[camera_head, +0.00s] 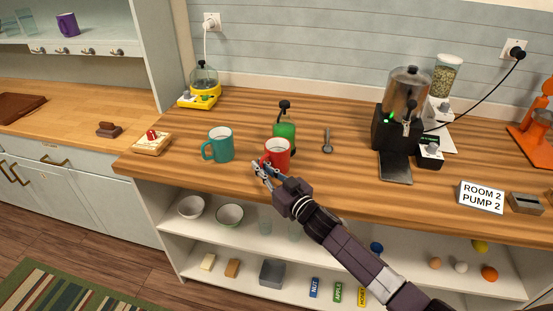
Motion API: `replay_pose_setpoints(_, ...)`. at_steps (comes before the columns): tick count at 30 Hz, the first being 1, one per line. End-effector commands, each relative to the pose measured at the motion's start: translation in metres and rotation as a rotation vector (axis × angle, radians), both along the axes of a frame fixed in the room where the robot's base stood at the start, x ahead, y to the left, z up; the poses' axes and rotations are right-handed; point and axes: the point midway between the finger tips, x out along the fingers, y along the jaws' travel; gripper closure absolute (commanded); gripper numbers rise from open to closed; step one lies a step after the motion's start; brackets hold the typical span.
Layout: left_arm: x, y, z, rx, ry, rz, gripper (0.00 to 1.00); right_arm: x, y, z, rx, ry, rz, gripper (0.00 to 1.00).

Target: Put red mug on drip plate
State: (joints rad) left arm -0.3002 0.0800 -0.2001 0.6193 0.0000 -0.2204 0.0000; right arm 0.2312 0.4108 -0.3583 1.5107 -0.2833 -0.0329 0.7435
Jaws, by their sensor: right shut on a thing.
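The red mug (278,152) stands upright on, or very close above, the wooden counter, left of the picture's middle. My right gripper (264,172) is shut at the mug's near left side, where its handle would be. The gripper's fingers hide the handle. The drip plate (396,169) is a dark, flat plate in front of the black and silver dispenser (404,100), to the right of the mug. It is empty. My left gripper is out of view.
A teal mug (220,145) stands left of the red mug. A green pump bottle (284,125) stands right behind the red mug. A sign (482,197) stands further right, near the counter's front edge.

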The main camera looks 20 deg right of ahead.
Motion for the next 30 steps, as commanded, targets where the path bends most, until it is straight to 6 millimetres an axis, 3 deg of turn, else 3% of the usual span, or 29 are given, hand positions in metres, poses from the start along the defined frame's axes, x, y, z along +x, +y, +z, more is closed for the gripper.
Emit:
replay_pose_setpoints(16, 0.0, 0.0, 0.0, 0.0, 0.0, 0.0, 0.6, 0.0, 0.0, 0.006, 0.0, -0.004, 0.001, 1.0)
replay_pose_setpoints(30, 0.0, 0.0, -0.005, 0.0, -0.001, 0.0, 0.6, -0.002, 0.0, 0.037, -0.001, -0.003, 0.003, 1.0)
